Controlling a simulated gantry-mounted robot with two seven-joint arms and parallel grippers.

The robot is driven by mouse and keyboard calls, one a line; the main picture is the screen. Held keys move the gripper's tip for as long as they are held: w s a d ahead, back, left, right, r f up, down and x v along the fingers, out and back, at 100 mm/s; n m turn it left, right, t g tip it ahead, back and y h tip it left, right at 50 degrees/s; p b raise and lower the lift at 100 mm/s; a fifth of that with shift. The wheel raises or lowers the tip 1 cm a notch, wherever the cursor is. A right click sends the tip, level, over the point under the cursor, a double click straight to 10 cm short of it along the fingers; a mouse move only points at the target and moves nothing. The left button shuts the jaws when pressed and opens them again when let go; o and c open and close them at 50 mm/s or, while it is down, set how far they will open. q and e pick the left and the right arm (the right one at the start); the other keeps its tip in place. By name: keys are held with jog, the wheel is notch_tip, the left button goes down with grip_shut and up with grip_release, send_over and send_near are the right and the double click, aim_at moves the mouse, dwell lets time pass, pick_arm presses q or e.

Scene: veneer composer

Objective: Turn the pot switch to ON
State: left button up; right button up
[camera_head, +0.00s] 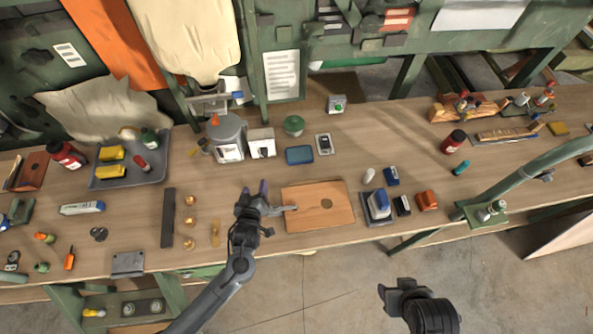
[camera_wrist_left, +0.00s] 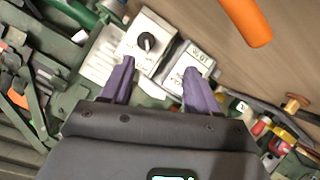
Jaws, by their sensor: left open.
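The grey pot (camera_head: 226,129), with an orange knob on its lid and a white label, stands at the back of the bench. A pale switch box (camera_head: 262,142) stands against its right side. In the left wrist view a pale box with a round black knob (camera_wrist_left: 147,41) shows ahead of the fingers; the knob's setting is too small to read. My left gripper (camera_head: 254,187) is open and empty, its purple fingers (camera_wrist_left: 158,66) spread. In the head view it is nearer the front than the switch box. My right gripper (camera_head: 396,290) is at the bottom; its fingers are unclear.
A wooden board (camera_head: 300,215) lies right of my left gripper. A blue tray (camera_head: 299,155), a green round tin (camera_head: 294,125) and a small meter (camera_head: 324,144) lie right of the switch box. Brass pieces (camera_head: 189,222) lie to the left. Bare bench separates gripper and box.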

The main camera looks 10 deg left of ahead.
aim_at(263, 156)
pick_arm(q)
jog(key=shift+w+d+f+b, duration=0.3)
jog(key=shift+w+f+b, duration=0.15)
jog(key=shift+w, duration=0.1)
jog(key=shift+w+d+f+b, duration=0.3)
jog(key=shift+w+f, duration=0.15)
jog(key=shift+w, duration=0.1)
jog(key=shift+t, duration=0.6)
jog(key=b+x, duration=0.1)
jog(key=x, duration=0.2)
jog(key=r+b+x, duration=0.1)
jog(key=b+x, duration=0.1)
jog(key=x, duration=0.2)
jog(key=r+b+x, duration=0.1)
jog(key=x, duration=0.3)
jog(key=shift+w+a+b, duration=0.2)
jog(key=shift+w+b, duration=0.1)
jog(key=shift+w, duration=0.15)
jog(key=shift+x, duration=1)
pick_arm(e)
notch_tip(263, 156, down, 8)
jog(key=shift+a+f, duration=0.15)
jog(key=shift+f, duration=0.1)
pick_arm(q)
jog(key=c, duration=1)
jog(key=shift+r, duration=0.1)
jog(key=shift+c, duration=0.2)
pick_arm(e)
jog(key=shift+a, duration=0.1)
